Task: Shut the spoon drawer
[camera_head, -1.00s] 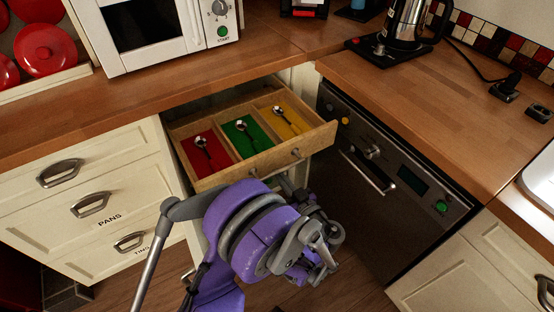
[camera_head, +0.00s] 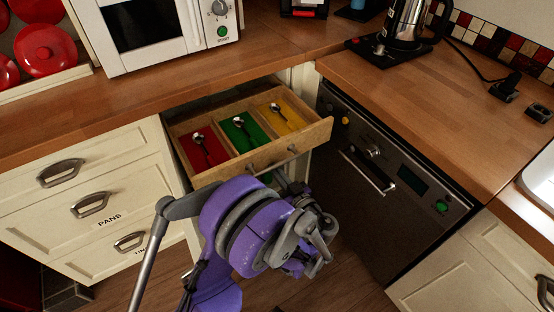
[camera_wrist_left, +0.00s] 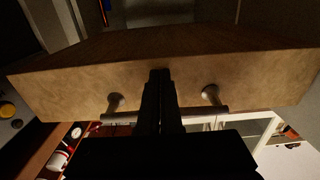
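The spoon drawer (camera_head: 207,176) is a wooden drawer, partly open below the counter in the head view. It has red, green and yellow compartments, with one spoon in each: red (camera_head: 202,148), green (camera_head: 242,131), yellow (camera_head: 280,114). Its front and bar handle (camera_wrist_left: 120,117) fill much of the left wrist view. My left gripper (camera_wrist_left: 160,75) has its dark fingers together, tips at the drawer front between the two handle posts. Whether they press on it is hard to tell. In the head view my purple left arm mostly hides this gripper. My right gripper is not in view.
A dishwasher-like appliance (camera_head: 400,185) stands right of the drawer, and cream drawers (camera_head: 95,200) are to the left. The wooden counter (camera_head: 100,115) runs above. A microwave (camera_head: 160,30) and a kettle (camera_head: 402,25) stand on the counter.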

